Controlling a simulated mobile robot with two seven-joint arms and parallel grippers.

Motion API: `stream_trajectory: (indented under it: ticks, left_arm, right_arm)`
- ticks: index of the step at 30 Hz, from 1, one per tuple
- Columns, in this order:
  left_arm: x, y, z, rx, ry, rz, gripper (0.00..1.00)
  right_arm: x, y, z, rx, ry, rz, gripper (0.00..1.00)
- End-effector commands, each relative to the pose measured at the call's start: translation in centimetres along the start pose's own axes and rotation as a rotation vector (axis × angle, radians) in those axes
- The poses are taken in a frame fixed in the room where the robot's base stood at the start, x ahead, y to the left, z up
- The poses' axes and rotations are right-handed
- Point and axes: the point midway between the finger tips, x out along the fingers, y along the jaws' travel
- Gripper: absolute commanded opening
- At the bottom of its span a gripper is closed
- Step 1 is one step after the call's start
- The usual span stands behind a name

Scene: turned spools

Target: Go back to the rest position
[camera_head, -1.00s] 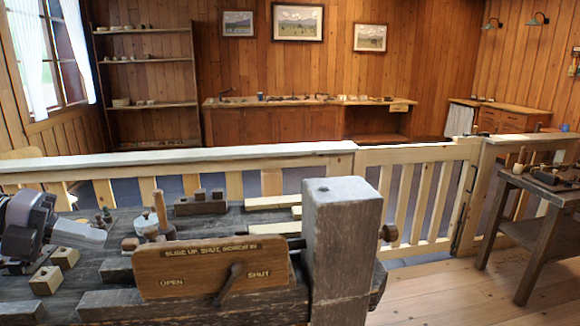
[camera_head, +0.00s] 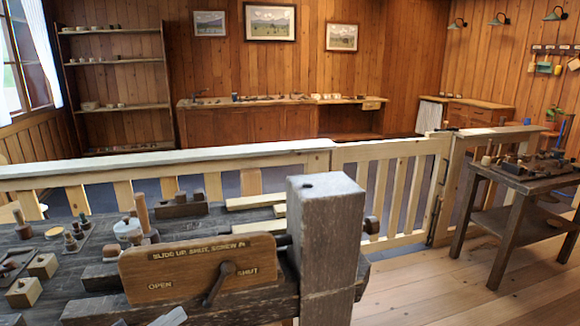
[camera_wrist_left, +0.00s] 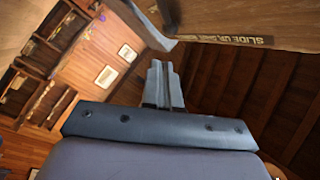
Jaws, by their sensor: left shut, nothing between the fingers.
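My left gripper shows in the head view only as a grey tip (camera_head: 170,317) at the bottom edge, in front of the wooden sign board (camera_head: 203,267). In the left wrist view its two fingers (camera_wrist_left: 163,85) are together, with nothing between them. The sign board, with part of its lettering, also shows at the top right of the wrist view (camera_wrist_left: 215,20), beyond the fingertips. The fingers look apart from it. My right gripper is in neither view.
The workbench (camera_head: 85,270) carries several small spools and blocks. A thick wooden post (camera_head: 328,235) stands at its right end. A railing (camera_head: 165,163) runs behind it. A small table (camera_head: 520,180) with tools stands at right; floor between is clear.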

Motion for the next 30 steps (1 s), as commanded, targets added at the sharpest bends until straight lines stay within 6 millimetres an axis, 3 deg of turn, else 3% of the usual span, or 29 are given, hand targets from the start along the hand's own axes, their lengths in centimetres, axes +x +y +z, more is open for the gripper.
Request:
stream_trajectory:
  ticks: [1, 5, 9, 16, 21, 30]
  left_arm:
    - [-0.6, 2.1, 0.7, -0.097, -0.063, -0.039, 0.0]
    - [-2.8, 6.8, 2.8, -0.313, -0.254, -0.116, 0.0]
    - [-6.6, 12.9, 4.5, -0.547, -0.489, -0.166, 0.0]
    - [-13.3, 21.7, 4.9, -0.847, -0.82, -0.181, 0.0]
    - [-15.8, 24.6, 4.3, -0.943, -0.928, -0.174, 0.0]
    - [-16.1, 24.9, 4.2, -0.954, -0.942, -0.171, 0.0]
  right_arm:
    - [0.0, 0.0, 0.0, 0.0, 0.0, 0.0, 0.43]
    - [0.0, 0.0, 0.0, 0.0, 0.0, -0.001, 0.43]
    - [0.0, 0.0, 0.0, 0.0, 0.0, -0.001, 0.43]
    - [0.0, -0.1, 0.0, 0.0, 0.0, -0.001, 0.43]
    - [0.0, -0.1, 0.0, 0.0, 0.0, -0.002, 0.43]
    - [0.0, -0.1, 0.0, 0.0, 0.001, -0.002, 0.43]
